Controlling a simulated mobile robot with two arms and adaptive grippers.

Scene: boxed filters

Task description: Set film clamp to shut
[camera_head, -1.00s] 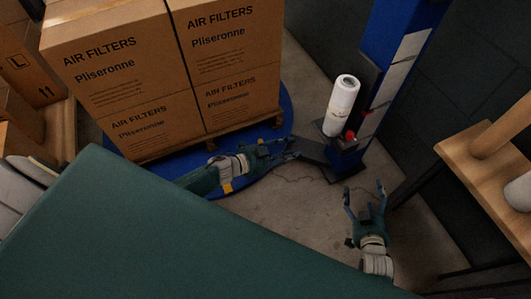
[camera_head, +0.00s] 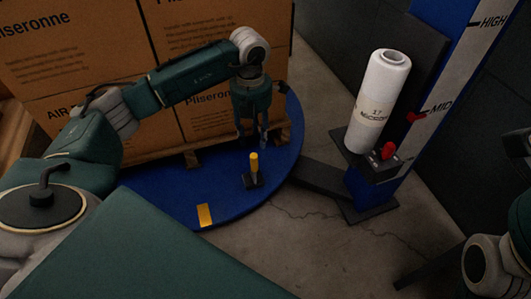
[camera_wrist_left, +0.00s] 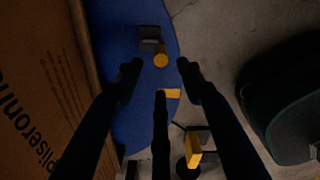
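On the blue turntable (camera_head: 285,170) stands a small dark bracket (camera_head: 253,181) with an upright yellow handle (camera_head: 254,162); it looks like the film clamp, but no label shows. In the left wrist view the handle's round yellow end (camera_wrist_left: 161,61) appears between and just beyond my fingertips, beside its dark base (camera_wrist_left: 152,42). My left gripper (camera_head: 252,140) points down above the handle, near the box stack. Its fingers (camera_wrist_left: 160,78) are spread and hold nothing. My right gripper is out of view; only part of the right arm shows at the right edge.
Stacked air filter boxes (camera_head: 45,70) stand on a pallet (camera_head: 192,156) on the turntable, close behind the left gripper. A white film roll (camera_head: 377,100) stands on a carriage with a red knob (camera_head: 388,151), on a blue mast (camera_head: 440,75). Bare floor lies in front.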

